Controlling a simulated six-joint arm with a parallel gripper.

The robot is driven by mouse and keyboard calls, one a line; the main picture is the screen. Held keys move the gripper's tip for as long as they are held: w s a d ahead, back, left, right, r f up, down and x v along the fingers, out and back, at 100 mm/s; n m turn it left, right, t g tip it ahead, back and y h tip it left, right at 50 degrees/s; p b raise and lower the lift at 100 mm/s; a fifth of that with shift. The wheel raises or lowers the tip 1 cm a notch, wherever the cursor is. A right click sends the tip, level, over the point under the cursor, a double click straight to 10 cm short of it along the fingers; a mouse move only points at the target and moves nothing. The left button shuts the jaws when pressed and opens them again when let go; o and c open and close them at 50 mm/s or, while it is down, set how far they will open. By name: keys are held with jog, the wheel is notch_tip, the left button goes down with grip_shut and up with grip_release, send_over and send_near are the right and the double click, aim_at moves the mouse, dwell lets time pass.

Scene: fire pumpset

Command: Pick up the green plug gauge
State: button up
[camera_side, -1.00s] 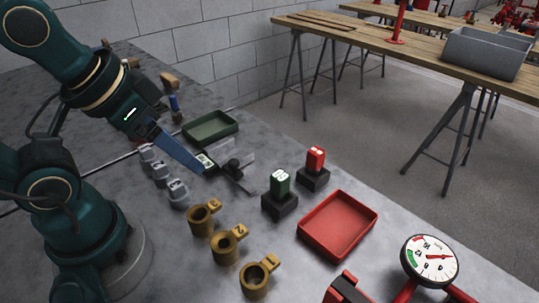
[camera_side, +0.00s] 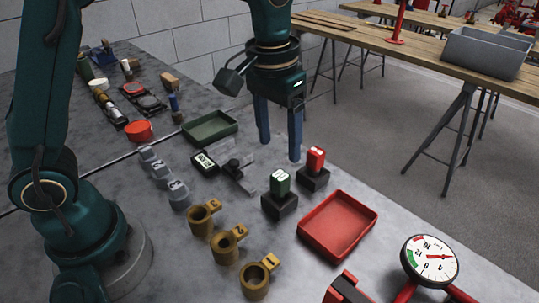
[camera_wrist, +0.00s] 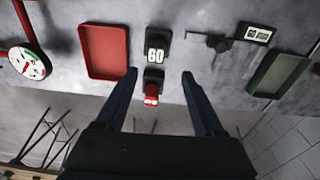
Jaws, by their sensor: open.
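The green plug gauge (camera_side: 280,182) stands upright in a dark square block on the grey table. In the wrist view its white GO label (camera_wrist: 156,54) faces the camera. A red plug gauge (camera_side: 316,160) stands in a similar block just beyond it, and it also shows in the wrist view (camera_wrist: 152,92). My gripper (camera_side: 279,151) is open and empty, pointing down, above and behind the gauges in the side view. In the wrist view the two blue fingers (camera_wrist: 159,76) are spread wide, with the red gauge between them and the green one slightly past the fingertips.
A red tray (camera_side: 338,224) and a dial gauge (camera_side: 431,258) lie to the right. A green tray (camera_side: 210,127), a caliper (camera_side: 238,177) and a small display device (camera_side: 205,163) lie to the left.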

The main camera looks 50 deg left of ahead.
aim_at(280, 175)
jog(key=shift+g, duration=0.5)
jog(key=f, duration=0.5)
jog(key=d+f, duration=0.1)
jog(key=f, duration=0.2)
jog(key=shift+s, duration=0.1)
grip_shut()
